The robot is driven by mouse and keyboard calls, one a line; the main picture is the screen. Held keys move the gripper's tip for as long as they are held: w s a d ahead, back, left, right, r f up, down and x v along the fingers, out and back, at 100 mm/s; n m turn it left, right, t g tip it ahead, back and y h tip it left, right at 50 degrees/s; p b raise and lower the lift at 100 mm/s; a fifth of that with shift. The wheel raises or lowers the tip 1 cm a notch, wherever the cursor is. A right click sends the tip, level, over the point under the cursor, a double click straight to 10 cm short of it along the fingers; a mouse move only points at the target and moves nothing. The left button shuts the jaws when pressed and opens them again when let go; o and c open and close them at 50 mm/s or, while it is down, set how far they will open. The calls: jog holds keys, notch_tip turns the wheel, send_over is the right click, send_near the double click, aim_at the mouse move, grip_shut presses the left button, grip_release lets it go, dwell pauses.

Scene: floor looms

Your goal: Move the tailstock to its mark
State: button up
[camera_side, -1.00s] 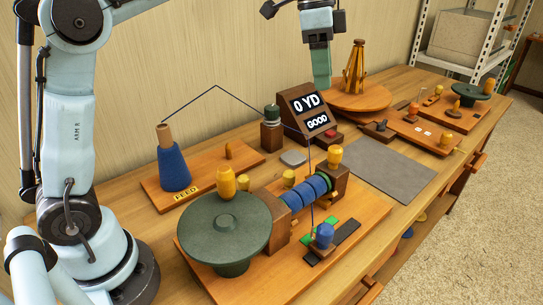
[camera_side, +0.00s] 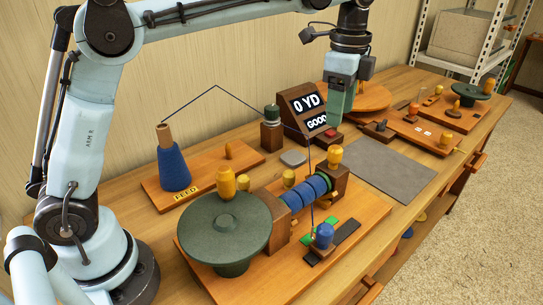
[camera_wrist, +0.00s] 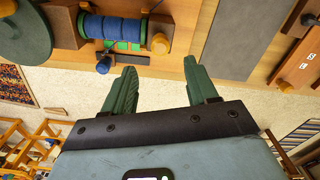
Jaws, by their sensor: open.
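The tailstock (camera_side: 337,183) looks to be the brown block at the right end of the blue wound spool (camera_side: 305,191), topped by a yellow knob (camera_side: 335,156). In the wrist view the tailstock (camera_wrist: 157,25) and its yellow knob (camera_wrist: 160,43) show at the top, just beyond my fingertips. My gripper (camera_side: 339,112) hangs above and behind the tailstock, apart from it. In the wrist view my gripper (camera_wrist: 159,67) has its two green fingers spread, with nothing between them. I cannot make out the tailstock's mark for certain.
A large green wheel (camera_side: 224,230) stands left of the spool, and a blue-knobbed slider (camera_side: 323,237) in front. A thread runs over the bench to the spool. The display box (camera_side: 306,110) is behind. The grey mat (camera_side: 390,170) at right is clear.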

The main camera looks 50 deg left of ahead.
aim_at(334, 146)
notch_tip(334, 146, down, 11)
jog(key=shift+f, duration=0.15)
dwell(0.4)
grip_shut()
dwell(0.3)
